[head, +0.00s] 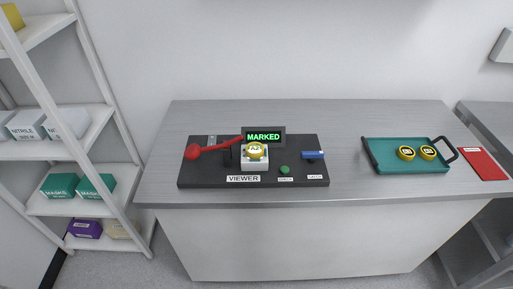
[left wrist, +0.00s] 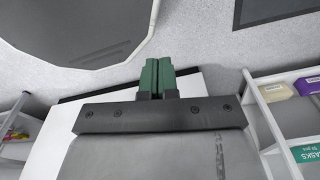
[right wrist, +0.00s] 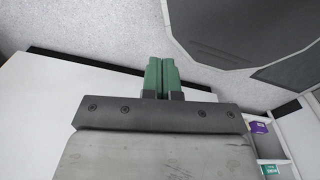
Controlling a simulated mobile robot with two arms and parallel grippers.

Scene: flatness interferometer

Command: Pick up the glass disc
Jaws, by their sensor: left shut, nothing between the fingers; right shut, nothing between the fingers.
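A round disc with a yellow rim and a label that seems to read A2 (head: 255,151) sits on the white block of the viewer (head: 222,170) on the bench. Two more yellow-rimmed discs, one on the left (head: 406,153) and one on the right (head: 428,152), lie in the teal tray (head: 400,168). My left gripper (left wrist: 157,75) is shut and empty in the left wrist view. My right gripper (right wrist: 160,75) is shut and empty in the right wrist view. Neither gripper shows in the head view, and both are away from the discs.
A red mat (head: 483,164) lies right of the tray. Shelves (head: 75,150) with boxes stand left. The bench between viewer and tray is clear.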

